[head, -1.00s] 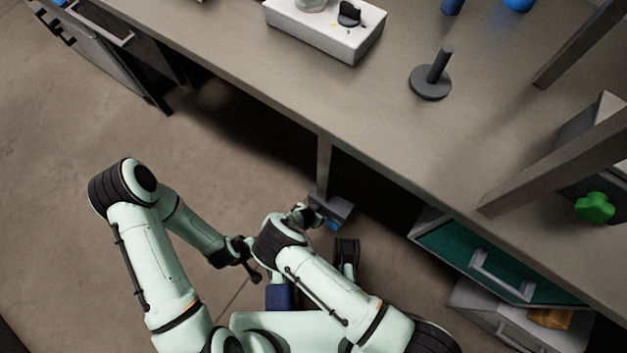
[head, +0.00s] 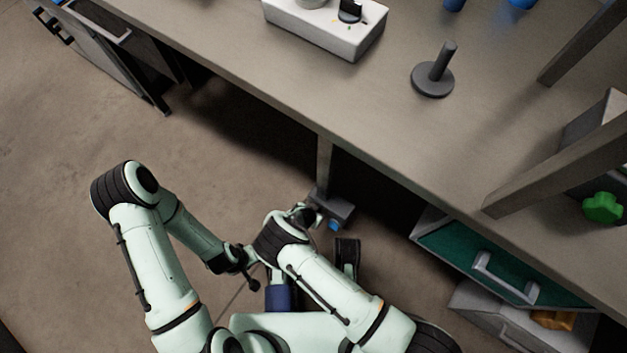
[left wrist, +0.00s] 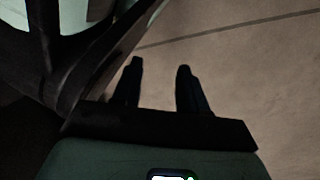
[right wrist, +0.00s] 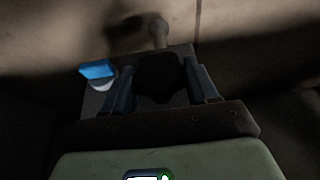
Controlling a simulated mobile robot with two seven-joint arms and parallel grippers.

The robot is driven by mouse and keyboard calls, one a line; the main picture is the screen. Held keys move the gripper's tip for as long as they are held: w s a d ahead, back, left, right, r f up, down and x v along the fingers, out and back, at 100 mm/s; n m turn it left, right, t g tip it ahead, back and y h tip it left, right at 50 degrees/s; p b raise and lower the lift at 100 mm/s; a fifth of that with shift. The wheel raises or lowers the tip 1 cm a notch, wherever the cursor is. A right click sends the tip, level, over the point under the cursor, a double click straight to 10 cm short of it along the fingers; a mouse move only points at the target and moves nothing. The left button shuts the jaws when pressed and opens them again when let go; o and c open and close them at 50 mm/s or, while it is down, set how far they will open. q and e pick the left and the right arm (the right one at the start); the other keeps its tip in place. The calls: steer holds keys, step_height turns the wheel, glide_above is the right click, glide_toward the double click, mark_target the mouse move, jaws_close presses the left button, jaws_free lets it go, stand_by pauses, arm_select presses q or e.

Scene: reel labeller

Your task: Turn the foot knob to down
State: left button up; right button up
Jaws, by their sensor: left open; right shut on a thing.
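The foot knob (right wrist: 160,78) is a dark, rounded knob in the right wrist view, on a grey foot block (right wrist: 98,103) at the bottom of the bench leg. My right gripper (right wrist: 160,80) is shut on it, with one finger on each side. The knob's pointing direction is too dark to tell. In the head view the foot block (head: 338,208) stands on the floor under the bench edge, and my right arm hides the knob. My left gripper (left wrist: 160,73) is open and empty above bare floor.
A blue piece (right wrist: 97,69) sits beside the knob, left of my right fingers. The bench (head: 395,150) overhangs the foot block. A white box with a black knob (head: 349,12) and a grey post (head: 434,80) stand on top. Drawers (head: 490,270) are at right.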

steer(key=shift+w+f+g+h+b, duration=0.1)
steer(key=shift+g+h+b, duration=0.45)
steer(key=shift+b, duration=0.7)
steer(key=shift+a+h, duration=0.1)
steer(key=shift+h, duration=0.25)
steer(key=shift+a+n+g+h, duration=0.1)
steer(key=shift+n+g+h, duration=0.3)
steer(key=shift+g+h, duration=0.35)
arm_select(q)
steer(key=s+f+g, duration=0.2)
steer(key=s+f, duration=0.1)
steer(key=s, duration=0.2)
steer(key=shift+s+a, duration=0.35)
steer(key=shift+s, duration=0.05)
arm_select(e)
steer(key=shift+g+h, duration=0.3)
steer(key=shift+h, duration=0.45)
steer(key=shift+n+h, duration=0.3)
steer(key=shift+h, duration=0.1)
steer(key=o, duration=1)
steer(key=shift+o, duration=0.2)
